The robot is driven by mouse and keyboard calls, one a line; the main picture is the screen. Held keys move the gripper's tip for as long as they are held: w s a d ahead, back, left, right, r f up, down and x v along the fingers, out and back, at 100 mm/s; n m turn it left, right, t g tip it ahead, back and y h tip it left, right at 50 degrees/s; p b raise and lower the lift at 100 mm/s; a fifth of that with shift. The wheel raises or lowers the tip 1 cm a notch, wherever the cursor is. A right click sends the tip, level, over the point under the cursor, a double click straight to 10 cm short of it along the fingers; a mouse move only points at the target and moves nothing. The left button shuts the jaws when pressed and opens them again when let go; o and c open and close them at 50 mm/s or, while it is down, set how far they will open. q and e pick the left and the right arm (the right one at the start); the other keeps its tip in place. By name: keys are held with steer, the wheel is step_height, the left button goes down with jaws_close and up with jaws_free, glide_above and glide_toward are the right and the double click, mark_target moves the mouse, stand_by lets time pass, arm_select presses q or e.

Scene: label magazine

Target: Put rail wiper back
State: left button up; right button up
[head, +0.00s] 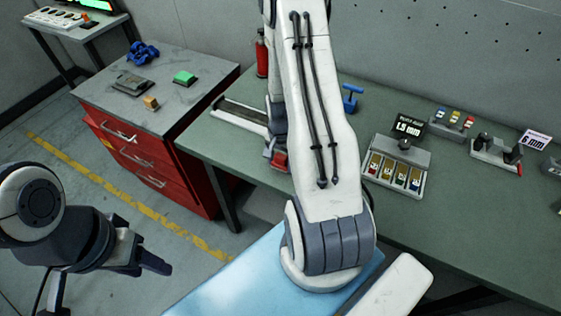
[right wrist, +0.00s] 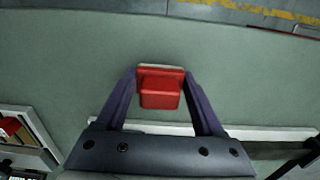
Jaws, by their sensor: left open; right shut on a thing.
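The rail wiper, a red block with a pale edge, is between the fingers of my right gripper (right wrist: 160,80) in the right wrist view, where the wiper (right wrist: 160,98) shows clearly. In the head view the red wiper (head: 280,160) shows below my right gripper (head: 277,149), near the green bench's front edge. My right arm hides part of this area. I cannot tell whether the wiper touches the bench. My left gripper (head: 148,264) is open and empty, over the floor at lower left, apart from the bench.
A pale rail (head: 241,117) lies on the green bench (head: 465,220), left of my right gripper. A blue-handled tool (head: 351,98), a tray of labels (head: 397,177) and a grey fixture (head: 494,154) stand further right. A red drawer cabinet (head: 150,150) stands left.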

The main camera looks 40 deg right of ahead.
mark_target(280, 157)
steer(key=shift+f, duration=0.6)
steer(key=shift+f, duration=0.2)
steer(key=o, duration=1.3)
steer(key=shift+r, duration=0.15)
steer(key=shift+r, duration=0.2)
step_height(280, 157, up, 12)
steer(key=shift+f+b, duration=0.1)
steer(key=shift+b, duration=1.15)
